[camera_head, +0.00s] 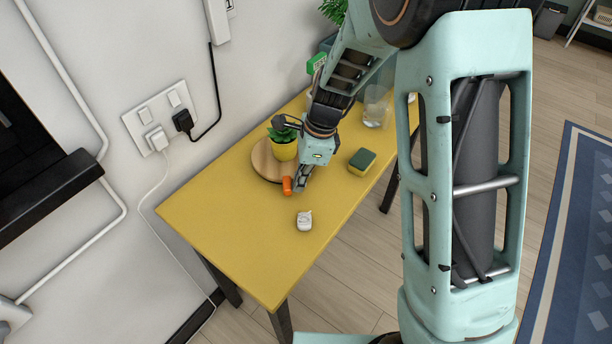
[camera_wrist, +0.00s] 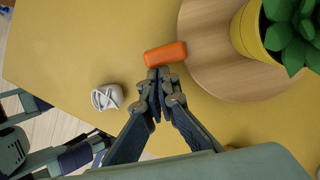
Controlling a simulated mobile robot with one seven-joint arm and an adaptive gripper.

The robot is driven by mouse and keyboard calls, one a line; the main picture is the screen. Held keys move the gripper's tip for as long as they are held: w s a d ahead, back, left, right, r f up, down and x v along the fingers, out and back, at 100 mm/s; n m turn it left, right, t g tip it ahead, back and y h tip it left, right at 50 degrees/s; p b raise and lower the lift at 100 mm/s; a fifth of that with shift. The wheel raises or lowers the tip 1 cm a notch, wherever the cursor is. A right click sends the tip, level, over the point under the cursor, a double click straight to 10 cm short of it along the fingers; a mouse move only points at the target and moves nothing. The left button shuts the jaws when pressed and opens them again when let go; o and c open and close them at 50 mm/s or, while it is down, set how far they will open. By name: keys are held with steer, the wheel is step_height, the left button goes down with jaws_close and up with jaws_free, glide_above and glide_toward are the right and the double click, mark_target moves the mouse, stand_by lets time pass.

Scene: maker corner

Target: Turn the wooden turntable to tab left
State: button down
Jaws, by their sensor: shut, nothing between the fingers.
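The round wooden turntable (camera_head: 264,164) lies on the yellow table, with a potted green plant in a yellow pot (camera_head: 284,150) on it. In the wrist view the turntable (camera_wrist: 205,75) is at the upper right and the pot (camera_wrist: 246,38) stands on it. An orange tab (camera_head: 287,185) sticks out at the turntable's rim, on its near side in the head view; it also shows in the wrist view (camera_wrist: 165,54). My gripper (camera_head: 299,187) is shut and empty. In the wrist view its fingertips (camera_wrist: 158,73) are right beside the tab; I cannot tell whether they touch it.
A small white object (camera_head: 304,220) lies on the yellow table (camera_head: 240,225) nearer the front. A green and yellow sponge (camera_head: 361,161) lies right of my gripper. A clear container (camera_head: 375,106) stands farther back. The table's front left is clear.

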steer(key=shift+s+a+r+m+p, duration=0.1)
steer(key=shift+s+a+m+p, duration=0.1)
steer(key=shift+a+m+p, duration=0.3)
steer(key=shift+s+a+m+p, duration=0.2)
steer(key=shift+a+m+p, duration=0.15)
steer(key=shift+a+m, duration=0.2)
steer(key=a+m+t+p, duration=0.1)
steer(key=a+m+p, duration=0.1)
steer(key=shift+s+a+p, duration=0.15)
steer(key=shift+a+p, duration=0.2)
steer(key=shift+p, duration=0.05)
steer(key=a+m+p, duration=0.2)
steer(key=p, duration=0.1)
steer(key=shift+a+m+t, duration=0.3)
steer(key=shift+m, duration=0.05)
steer(key=shift+w+a+m+h+p, duration=0.15)
steer(key=shift+w+a+m+p, duration=0.1)
steer(key=shift+a+m+p, duration=0.3)
steer(key=shift+w+a+m+h+p, duration=0.2)
steer(key=shift+a+m+p, duration=0.15)
steer(key=shift+p, duration=0.4)
